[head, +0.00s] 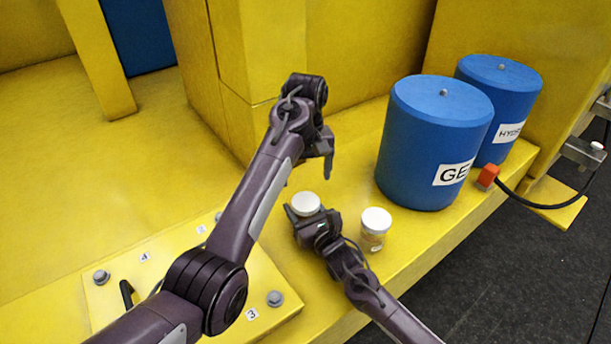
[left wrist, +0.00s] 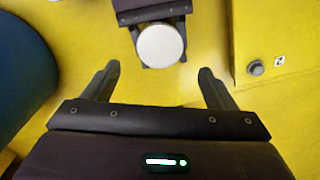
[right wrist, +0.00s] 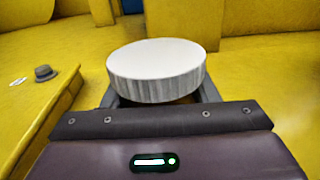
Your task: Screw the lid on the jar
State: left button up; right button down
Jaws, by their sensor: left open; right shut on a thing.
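My right gripper (head: 306,215) is shut on a jar topped by a round white lid (head: 306,203). The lid's ridged side shows in the right wrist view (right wrist: 157,72), above the fingers; the jar's body below it is hidden. I cannot tell whether the lid is screwed tight. My left gripper (head: 324,160) is open and empty, above and behind the held jar, with fingers pointing down. In the left wrist view the lid (left wrist: 161,45) lies beyond the open fingertips, between the right gripper's fingers.
A second clear jar (head: 375,238) with a white lid stands on the yellow surface (head: 410,240), right of my right gripper. Two blue cylinders (head: 432,140) (head: 505,85) stand behind it. A bolted yellow plate (head: 180,265) lies at the left. The surface's edge drops to dark floor at right.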

aim_at(305, 201)
pick_arm(q)
jog(key=shift+f, duration=4.05)
jog(key=c, duration=1)
jog(key=m, duration=0.3)
jog(key=o, duration=1.1)
jog(key=shift+c, duration=0.2)
jog(key=shift+r, duration=0.15)
